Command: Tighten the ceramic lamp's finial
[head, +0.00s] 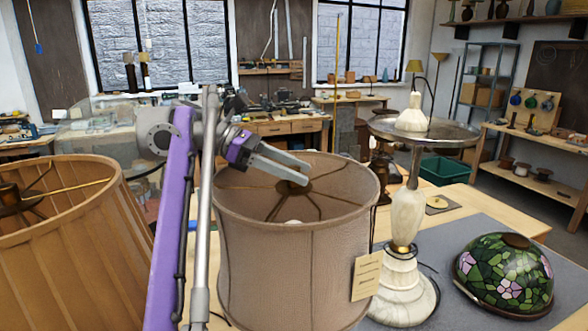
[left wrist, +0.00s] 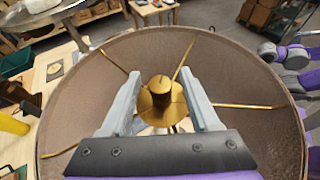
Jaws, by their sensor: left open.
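The lamp with the brown drum shade (head: 297,250) and a paper tag (head: 367,277) stands in the middle of the head view; its base is out of sight. Brass spokes meet at a hub (head: 291,188) in the shade's open top. In the left wrist view the brass finial (left wrist: 158,88) stands upright on the hub's round plate. My left gripper (head: 302,171) is open just above the hub. In the left wrist view its two fingers (left wrist: 160,76) appear on either side of the finial, with a gap at each side. My right gripper is not in view.
A pleated tan shade (head: 75,240) stands close at the left. At the right are a marble lamp stand (head: 405,215) with a round metal top and a stained-glass shade (head: 505,275) on a grey mat (head: 455,310). A green bin (head: 445,170) is behind.

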